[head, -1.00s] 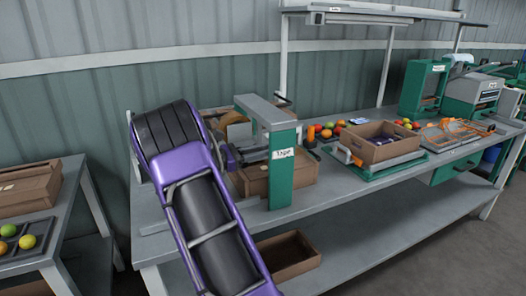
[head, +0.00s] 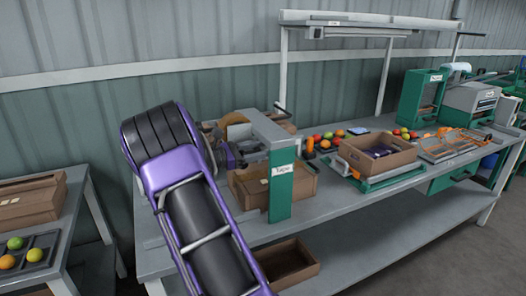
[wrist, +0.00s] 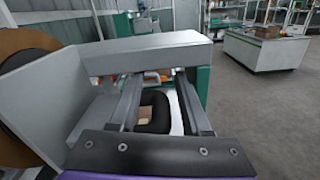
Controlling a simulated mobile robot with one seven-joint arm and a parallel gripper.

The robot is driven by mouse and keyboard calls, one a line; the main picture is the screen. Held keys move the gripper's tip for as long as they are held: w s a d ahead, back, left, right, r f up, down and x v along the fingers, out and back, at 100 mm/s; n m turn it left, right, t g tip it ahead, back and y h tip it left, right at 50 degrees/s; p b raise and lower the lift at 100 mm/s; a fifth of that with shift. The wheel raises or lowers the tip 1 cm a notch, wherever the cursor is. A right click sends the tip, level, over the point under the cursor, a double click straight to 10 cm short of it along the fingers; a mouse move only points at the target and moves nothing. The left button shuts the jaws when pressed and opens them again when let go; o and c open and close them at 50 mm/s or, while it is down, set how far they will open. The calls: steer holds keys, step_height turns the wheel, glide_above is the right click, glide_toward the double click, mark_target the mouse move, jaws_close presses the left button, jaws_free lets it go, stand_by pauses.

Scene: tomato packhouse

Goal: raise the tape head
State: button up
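The tape station has a green post (head: 281,190) labelled "Tape" and a grey beam (head: 270,128) on top; the beam crosses the wrist view (wrist: 150,52) too. A brown tape roll (wrist: 28,65) shows at the left of the wrist view, beside a grey plate. My gripper (head: 246,158) is beside the station, left of the post, fingers pointing toward the beam. In the wrist view my gripper (wrist: 160,82) has its two fingers apart. A black rounded piece (wrist: 155,112) shows between or below them; I cannot tell if they touch it. The tape head's lower side is hidden.
An open cardboard box (head: 302,186) sits under the beam on the grey bench (head: 345,205). Right of it are tomatoes, a carton (head: 378,153) on a green-based stand, and green machines (head: 424,98). Another box (head: 288,262) lies on the lower shelf. A side table (head: 60,235) stands left.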

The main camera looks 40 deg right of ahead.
steer(key=shift+f, duration=0.15)
steer(key=shift+a, duration=0.1)
steer(key=shift+w+a, duration=0.15)
steer(key=shift+a, duration=0.15)
steer(key=v, duration=1.6)
steer(key=shift+a, duration=0.25)
steer(key=shift+w, duration=0.1)
